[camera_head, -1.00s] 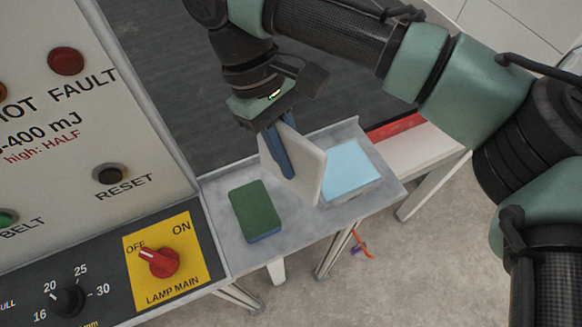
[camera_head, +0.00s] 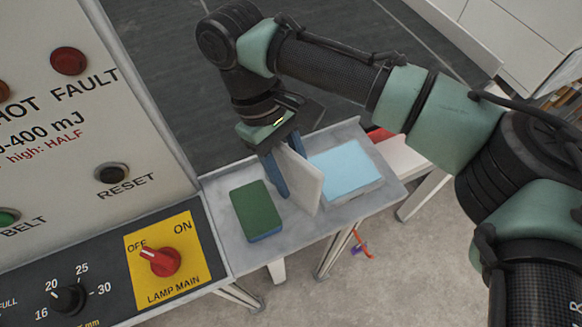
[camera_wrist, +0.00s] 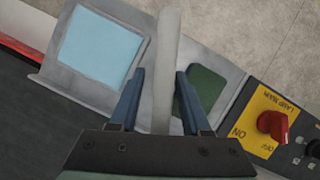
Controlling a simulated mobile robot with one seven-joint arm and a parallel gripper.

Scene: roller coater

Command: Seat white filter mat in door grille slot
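The white filter mat (camera_head: 306,182) is a pale flat slab standing on edge over the grey tray. My gripper (camera_head: 284,165) reaches down around its upper part, one blue finger on each side. In the wrist view the mat (camera_wrist: 165,70) rises between the fingers (camera_wrist: 160,90). A gap shows between the mat and the left finger there, and the right finger is close to or touching it. The gripper looks open. Whether the mat's lower edge rests on the tray is hard to tell. The door grille slot is not in view.
The grey tray (camera_head: 222,187) also holds a green-topped, blue-bottomed block (camera_head: 256,209) at left and a light-blue pad on a grey block (camera_head: 346,168) at right. A control panel with a red knob (camera_head: 161,261) stands at left. Dark belt surface lies behind.

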